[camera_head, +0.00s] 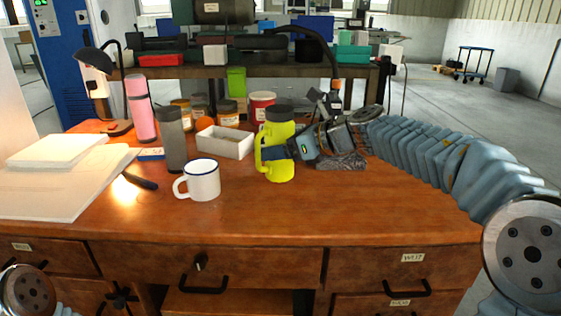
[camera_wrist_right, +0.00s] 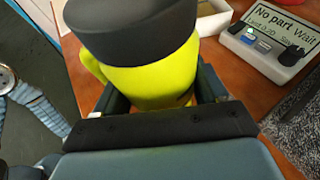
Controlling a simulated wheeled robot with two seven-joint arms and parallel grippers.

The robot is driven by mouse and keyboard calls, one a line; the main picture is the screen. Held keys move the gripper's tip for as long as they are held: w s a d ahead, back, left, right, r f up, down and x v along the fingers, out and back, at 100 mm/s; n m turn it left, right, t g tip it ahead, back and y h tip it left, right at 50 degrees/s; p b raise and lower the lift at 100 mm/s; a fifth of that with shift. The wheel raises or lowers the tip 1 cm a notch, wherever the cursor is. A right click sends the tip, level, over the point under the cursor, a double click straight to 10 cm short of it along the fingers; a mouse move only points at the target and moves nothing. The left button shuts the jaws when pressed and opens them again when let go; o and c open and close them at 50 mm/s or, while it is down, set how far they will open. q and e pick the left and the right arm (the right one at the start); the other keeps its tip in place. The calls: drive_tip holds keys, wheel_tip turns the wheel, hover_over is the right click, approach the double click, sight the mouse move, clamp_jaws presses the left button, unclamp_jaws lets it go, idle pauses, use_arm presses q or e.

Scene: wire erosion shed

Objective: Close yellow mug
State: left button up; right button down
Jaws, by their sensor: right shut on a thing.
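The yellow mug (camera_head: 279,171) stands upright on the wooden desk, right of the white mug, with its handle toward the left. A dark lid (camera_head: 279,112) covers its top; I cannot tell how tightly it sits. In the right wrist view the lid (camera_wrist_right: 130,28) hides the rim, and the yellow body (camera_wrist_right: 150,80) is between the fingers. My right gripper (camera_head: 283,152) comes in from the right and is shut on the mug's body below the lid. It also shows in the right wrist view (camera_wrist_right: 165,92). My left gripper is out of view; only part of my left arm shows at lower left.
A white enamel mug (camera_head: 203,182), grey tumbler (camera_head: 174,140) and pink bottle (camera_head: 141,108) stand left. A white box (camera_head: 225,143) and several jars are behind. A sign device (camera_wrist_right: 270,42) lies beside my right gripper. The desk's front right is clear.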

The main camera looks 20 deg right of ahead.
sight(281, 161)
drive_tip(key=shift+w+d+f+b, duration=0.15)
drive_tip(key=shift+f+b, duration=0.15)
drive_tip(key=shift+f, duration=0.65)
drive_tip(key=shift+w+d+f+b, duration=0.15)
drive_tip(key=shift+f+b, duration=0.1)
drive_tip(key=shift+f, duration=0.7)
drive_tip(key=shift+a, duration=0.1)
drive_tip(key=shift+f, duration=0.15)
drive_tip(key=shift+c, duration=0.2)
unclamp_jaws()
drive_tip(key=shift+s+d+r, duration=0.2)
drive_tip(key=shift+r, duration=0.1)
drive_tip(key=p+v, duration=0.1)
drive_tip(key=v, duration=1)
